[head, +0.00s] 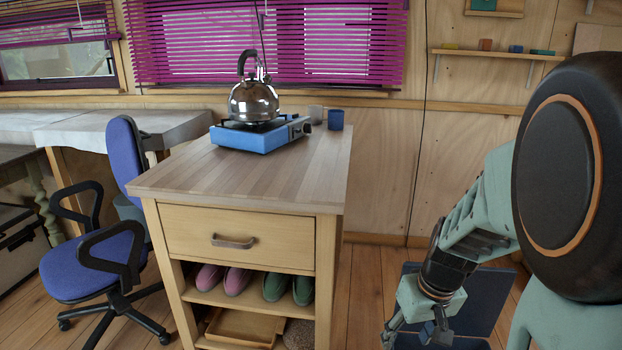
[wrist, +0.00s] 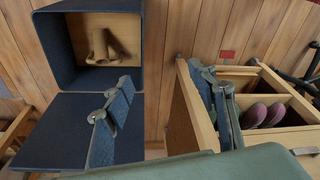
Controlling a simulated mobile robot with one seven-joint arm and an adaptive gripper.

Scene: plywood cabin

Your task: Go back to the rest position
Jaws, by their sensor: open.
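My gripper (head: 418,334) hangs low at the lower right in the head view, right of the wooden cabinet and over a dark blue box (head: 484,309). Its fingertips are partly cut off there by the lower edge. In the wrist view my gripper (wrist: 165,108) has its two fingers wide apart with nothing between them. My arm comes in from the right edge of the head view, bent downward.
The cabinet (head: 250,182) carries a blue camping stove (head: 262,137) with a steel kettle (head: 253,100); shoes sit on its shelf. The dark blue box (wrist: 68,58) holds a beige object (wrist: 104,46). A blue office chair (head: 92,262) stands left.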

